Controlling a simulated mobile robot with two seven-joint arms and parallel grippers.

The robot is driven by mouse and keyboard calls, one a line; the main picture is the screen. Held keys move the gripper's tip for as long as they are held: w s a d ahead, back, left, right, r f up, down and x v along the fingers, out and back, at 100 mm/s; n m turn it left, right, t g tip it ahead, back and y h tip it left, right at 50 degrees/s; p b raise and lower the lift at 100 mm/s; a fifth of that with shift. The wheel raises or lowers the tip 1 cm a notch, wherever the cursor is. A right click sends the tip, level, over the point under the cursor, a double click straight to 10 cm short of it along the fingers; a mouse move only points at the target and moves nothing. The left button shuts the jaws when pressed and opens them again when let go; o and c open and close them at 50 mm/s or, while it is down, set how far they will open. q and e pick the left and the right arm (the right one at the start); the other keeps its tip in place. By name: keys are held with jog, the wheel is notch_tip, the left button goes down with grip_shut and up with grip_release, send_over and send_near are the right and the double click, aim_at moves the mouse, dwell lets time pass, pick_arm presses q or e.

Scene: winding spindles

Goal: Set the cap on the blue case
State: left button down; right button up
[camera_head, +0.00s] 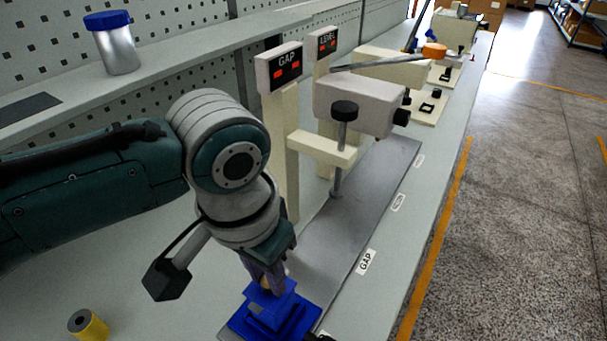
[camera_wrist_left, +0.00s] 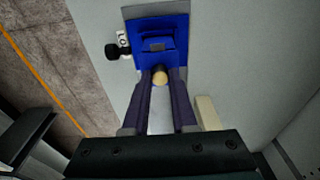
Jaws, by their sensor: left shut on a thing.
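The blue case (camera_head: 262,326) sits on a grey plate at the bottom of the head view. It is stepped, with a small grey patch on it, and also shows in the left wrist view (camera_wrist_left: 146,66). My left gripper (camera_head: 266,281) points down at the case. It is shut on a small tan round piece (camera_wrist_left: 160,76), seen between the fingertips in the left wrist view. That piece appears to be the cap or its knob; most of it is hidden by the fingers. I cannot tell whether it touches the case. My right gripper is not in view.
A black knob (camera_wrist_left: 112,51) sticks out beside the case. A yellow spool (camera_head: 88,326) stands at the lower left. GAP (camera_head: 279,69) and LEVEL (camera_head: 322,43) displays and a cream gauge (camera_head: 360,104) stand behind. A blue-lidded jar (camera_head: 117,50) is on the shelf.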

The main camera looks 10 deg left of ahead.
pick_arm(q)
jog(key=shift+f+b, duration=0.3)
jog(key=shift+f, duration=0.3)
dwell(0.7)
jog(key=c, duration=0.6)
grip_release()
jog(key=shift+c, duration=0.2)
notch_tip(320, 180, up, 10)
jog(key=s+p, duration=0.1)
jog(key=shift+a+p, duration=0.2)
jog(key=shift+p, duration=0.2)
jog(key=shift+s+d+f, duration=0.1)
jog(key=shift+s, duration=0.05)
